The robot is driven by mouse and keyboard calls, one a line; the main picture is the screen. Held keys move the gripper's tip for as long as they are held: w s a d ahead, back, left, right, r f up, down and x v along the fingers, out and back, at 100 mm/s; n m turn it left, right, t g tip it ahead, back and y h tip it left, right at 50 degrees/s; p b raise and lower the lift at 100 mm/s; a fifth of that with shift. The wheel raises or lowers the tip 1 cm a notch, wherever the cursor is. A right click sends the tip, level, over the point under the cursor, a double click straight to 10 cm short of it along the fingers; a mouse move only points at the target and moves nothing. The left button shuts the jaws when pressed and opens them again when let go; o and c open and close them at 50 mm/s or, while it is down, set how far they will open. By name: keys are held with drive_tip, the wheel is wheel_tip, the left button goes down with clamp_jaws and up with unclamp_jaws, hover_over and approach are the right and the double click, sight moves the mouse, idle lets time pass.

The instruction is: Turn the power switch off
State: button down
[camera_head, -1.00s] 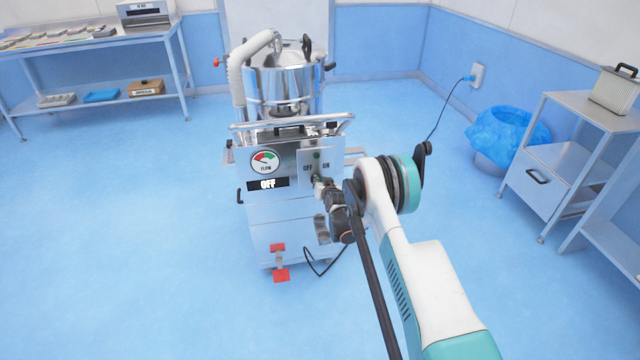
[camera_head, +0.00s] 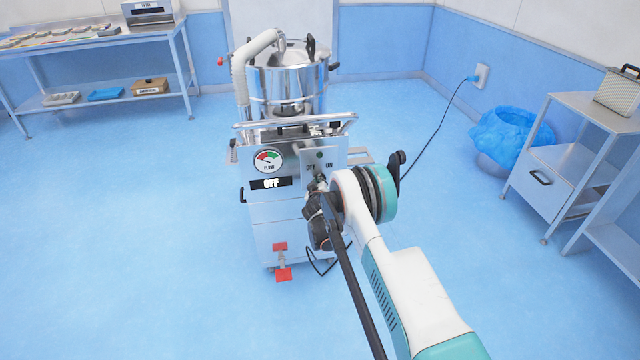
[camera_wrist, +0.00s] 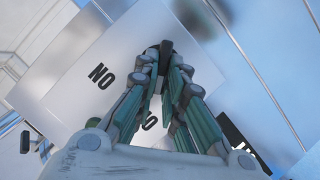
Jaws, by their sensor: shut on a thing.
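The machine's front panel (camera_head: 287,158) carries a power switch (camera_wrist: 166,48) with OFF and ON labels and a small green lamp above. The switch shows as a dark knob between my fingertips in the wrist view. My gripper (camera_wrist: 165,68) is shut on it; in the head view, my gripper (camera_head: 318,190) is at the panel's right side, largely covering the switch. A black display (camera_head: 271,183) on the panel reads OFF. A round FLOW gauge (camera_head: 267,161) sits above it. The exact turn of the knob is hard to tell.
A steel pot (camera_head: 290,85) with a white hose stands on the machine. A red pedal (camera_head: 283,274) is low at its front. A steel trolley (camera_head: 560,165) and a blue-lined bin (camera_head: 508,140) stand at the right. A cable crosses the floor. Open floor lies at the left.

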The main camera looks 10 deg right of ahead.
idle(0.4)
drive_tip(key=c, duration=1.7)
unclamp_jaws()
drive_tip(key=shift+f, duration=0.1)
drive_tip(key=v, duration=1.2)
drive_tip(key=shift+a, duration=0.2)
drive_tip(key=shift+c, duration=0.5)
